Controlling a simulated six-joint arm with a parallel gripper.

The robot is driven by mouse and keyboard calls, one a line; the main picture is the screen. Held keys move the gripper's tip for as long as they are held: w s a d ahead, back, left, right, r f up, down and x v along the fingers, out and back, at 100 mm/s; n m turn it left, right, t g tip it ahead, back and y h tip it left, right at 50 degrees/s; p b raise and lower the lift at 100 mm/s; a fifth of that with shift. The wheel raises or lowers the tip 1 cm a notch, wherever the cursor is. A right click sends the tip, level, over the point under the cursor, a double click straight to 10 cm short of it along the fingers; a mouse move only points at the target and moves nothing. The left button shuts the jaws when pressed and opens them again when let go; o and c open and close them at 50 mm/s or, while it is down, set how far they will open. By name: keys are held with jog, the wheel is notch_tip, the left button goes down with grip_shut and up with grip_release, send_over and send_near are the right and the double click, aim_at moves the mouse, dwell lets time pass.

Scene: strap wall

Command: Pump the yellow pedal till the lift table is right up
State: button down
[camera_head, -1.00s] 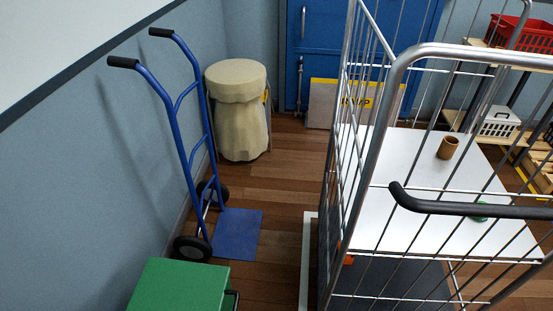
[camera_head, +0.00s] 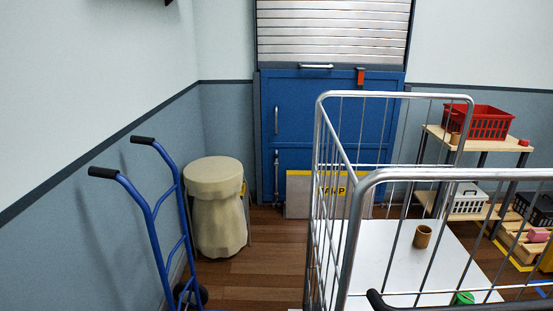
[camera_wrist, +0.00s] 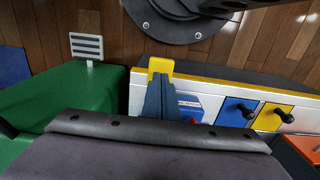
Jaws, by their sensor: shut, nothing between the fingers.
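My gripper (camera_wrist: 161,70) shows in the wrist view as dark blue fingers close together with a yellow tip, past a wide grey housing that fills the bottom. It is shut and looks empty. The yellow tip lies over the edge of a white, yellow-edged unit; I cannot tell whether it touches anything. I cannot make out the yellow pedal as a separate thing, and I cannot pick out the lift table in either view. The gripper is not in the head view.
A wire roll cage (camera_head: 322,130) with a white shelf (camera_head: 390,243) fills the right foreground of the head view. A blue hand truck (camera_head: 155,225) and covered bin (camera_head: 215,215) stand left. In the wrist view, a green box (camera_wrist: 85,92) lies left and knobbed panels (camera_wrist: 240,112) right.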

jog(key=shift+r, duration=0.15)
notch_tip(320, 180, up, 6)
jog(key=p, duration=0.5)
dwell(0.3)
jog(key=w+a+r+m+p, duration=0.3)
jog(key=w+r+m, duration=0.1)
jog(key=w+r, duration=0.75)
jog(key=w+d+r+m+p, duration=0.35)
jog(key=w+d+r, duration=0.25)
jog(key=w+r, duration=0.45)
jog(key=w+d+r+m+p, duration=0.2)
jog(key=w+d+r+m, duration=0.25)
jog(key=d+r, duration=0.6)
jog(key=s+d+r+m+p, duration=0.2)
jog(key=d+r+m, duration=0.4)
jog(key=d+r, duration=0.5)
jog(key=shift+s+d, duration=0.55)
jog(key=shift+d, duration=0.15)
